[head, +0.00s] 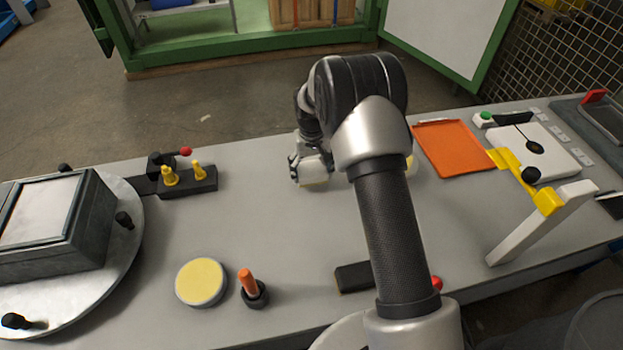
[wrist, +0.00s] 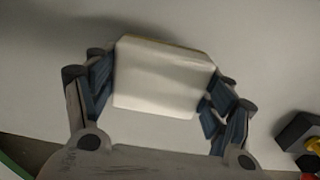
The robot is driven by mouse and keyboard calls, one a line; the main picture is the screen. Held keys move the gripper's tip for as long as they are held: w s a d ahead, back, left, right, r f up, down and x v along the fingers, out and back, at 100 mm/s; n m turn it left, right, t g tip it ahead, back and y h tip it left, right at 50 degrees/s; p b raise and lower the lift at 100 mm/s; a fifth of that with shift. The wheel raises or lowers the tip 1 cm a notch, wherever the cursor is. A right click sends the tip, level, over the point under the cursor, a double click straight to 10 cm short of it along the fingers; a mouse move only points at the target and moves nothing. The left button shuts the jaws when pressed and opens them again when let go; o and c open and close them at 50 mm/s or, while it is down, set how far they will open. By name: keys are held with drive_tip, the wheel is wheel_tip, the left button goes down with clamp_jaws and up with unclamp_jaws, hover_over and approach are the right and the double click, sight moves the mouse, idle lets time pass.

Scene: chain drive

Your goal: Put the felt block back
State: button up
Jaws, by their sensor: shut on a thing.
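My gripper (wrist: 163,92) is shut on the felt block (wrist: 160,75), a cream-white block with bevelled corners. In the wrist view its blue-padded fingers press on the block's left and right sides. In the head view my gripper (head: 307,168) is over the grey bench, left of my forearm, with the pale block partly hidden at its fingers. I cannot tell whether the block touches the bench.
An orange mat (head: 455,147) lies to the right. A black holder with yellow pegs (head: 188,181) stands to the left. A round yellow pad (head: 201,281) and an orange-handled tool (head: 249,285) stand nearer. The bench between them is clear.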

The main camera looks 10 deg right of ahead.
sight(312, 177)
drive_tip(key=shift+f+b, duration=0.35)
drive_tip(key=shift+f, duration=1.35)
drive_tip(key=shift+f, duration=0.25)
drive_tip(key=o, duration=1)
drive_tip(key=shift+o, duration=0.2)
drive_tip(key=shift+r, duration=0.1)
